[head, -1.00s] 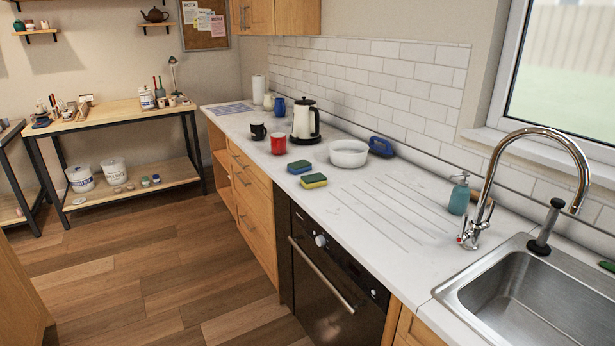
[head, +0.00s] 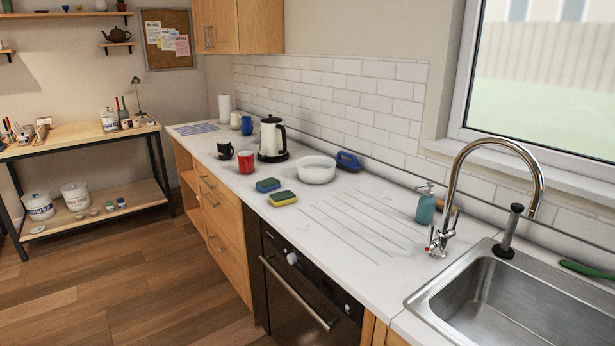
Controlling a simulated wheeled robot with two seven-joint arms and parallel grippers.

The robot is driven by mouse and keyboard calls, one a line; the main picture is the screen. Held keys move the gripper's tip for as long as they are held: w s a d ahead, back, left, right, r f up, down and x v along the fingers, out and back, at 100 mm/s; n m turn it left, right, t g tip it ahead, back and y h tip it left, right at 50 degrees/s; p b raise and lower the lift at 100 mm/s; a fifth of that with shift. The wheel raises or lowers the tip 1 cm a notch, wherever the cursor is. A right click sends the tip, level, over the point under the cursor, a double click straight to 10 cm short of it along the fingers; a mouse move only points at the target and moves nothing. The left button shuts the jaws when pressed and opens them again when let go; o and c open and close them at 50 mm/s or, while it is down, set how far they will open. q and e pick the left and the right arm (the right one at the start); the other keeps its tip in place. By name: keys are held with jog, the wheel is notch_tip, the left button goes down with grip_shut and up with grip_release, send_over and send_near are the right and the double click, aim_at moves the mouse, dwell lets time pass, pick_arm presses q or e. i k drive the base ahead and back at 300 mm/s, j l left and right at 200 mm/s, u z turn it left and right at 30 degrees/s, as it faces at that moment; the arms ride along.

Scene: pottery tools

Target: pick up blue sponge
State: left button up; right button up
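The blue sponge (head: 268,185) lies flat on the white counter (head: 330,268), left of the white bowl. A yellow sponge with a green top (head: 283,198) lies just in front of it and to its right, close beside it. Neither of my grippers shows in the head view.
Around the sponges stand a red mug (head: 247,161), a dark mug (head: 225,151), a cream kettle (head: 271,139), a white bowl (head: 316,170) and a blue brush-like object (head: 347,161). A soap bottle (head: 426,206), tap (head: 446,215) and sink (head: 510,300) are at right. Wooden floor (head: 140,285) is clear.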

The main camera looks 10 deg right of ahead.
aim_at(272, 183)
jog(key=i+j+z, duration=0.15)
jog(key=z, duration=0.2)
jog(key=i+j+z, duration=0.15)
jog(key=j+z, duration=0.2)
jog(key=i+j+z, duration=0.1)
jog(key=j+z, duration=0.25)
jog(key=l, duration=0.1)
